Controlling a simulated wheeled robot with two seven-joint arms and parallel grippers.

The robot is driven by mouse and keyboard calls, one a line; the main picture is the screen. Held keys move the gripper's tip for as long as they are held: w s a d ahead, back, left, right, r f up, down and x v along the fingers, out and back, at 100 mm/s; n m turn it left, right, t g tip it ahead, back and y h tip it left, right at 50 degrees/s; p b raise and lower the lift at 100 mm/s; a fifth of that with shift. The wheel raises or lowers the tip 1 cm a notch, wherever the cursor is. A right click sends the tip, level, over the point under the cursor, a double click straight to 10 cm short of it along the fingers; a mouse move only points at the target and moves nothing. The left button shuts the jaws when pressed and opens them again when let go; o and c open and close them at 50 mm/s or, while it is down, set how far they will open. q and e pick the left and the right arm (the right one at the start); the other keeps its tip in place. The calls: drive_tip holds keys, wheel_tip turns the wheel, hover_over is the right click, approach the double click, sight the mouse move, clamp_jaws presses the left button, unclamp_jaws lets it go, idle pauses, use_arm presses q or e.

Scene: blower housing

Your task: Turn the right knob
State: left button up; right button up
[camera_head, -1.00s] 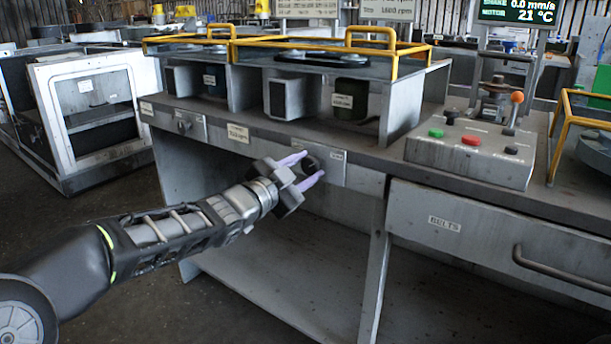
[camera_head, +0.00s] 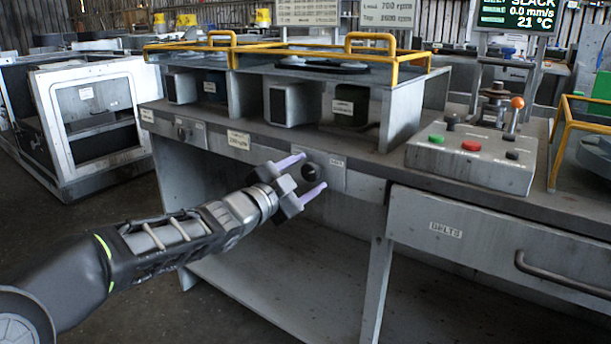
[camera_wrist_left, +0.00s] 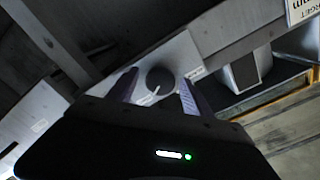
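The right knob (camera_head: 308,172) is a round black knob on a light metal plate (camera_head: 334,178) on the front of the bench. In the left wrist view the knob (camera_wrist_left: 160,80) shows a white pointer line toward its lower left. My left gripper (camera_head: 309,176) is open, with its two purple fingers (camera_wrist_left: 188,98) on either side of the knob. A gap shows between the knob and the fingers; how deep the tips reach cannot be told. The left knob (camera_head: 182,132) sits on another plate farther left. My right gripper is not in view.
A control box (camera_head: 471,160) with green, red and black buttons and an orange-topped lever stands on the bench at right. Below it is a drawer (camera_head: 480,232) labelled BELTS. Yellow guard rails (camera_head: 385,60) frame the blower housings. Space under the bench is open.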

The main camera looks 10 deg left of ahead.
use_arm(q)
drive_tip(key=p+v, duration=0.2)
drive_tip(key=v, duration=0.5)
drive_tip(key=shift+s, duration=0.35)
drive_tip(key=shift+a, duration=0.1)
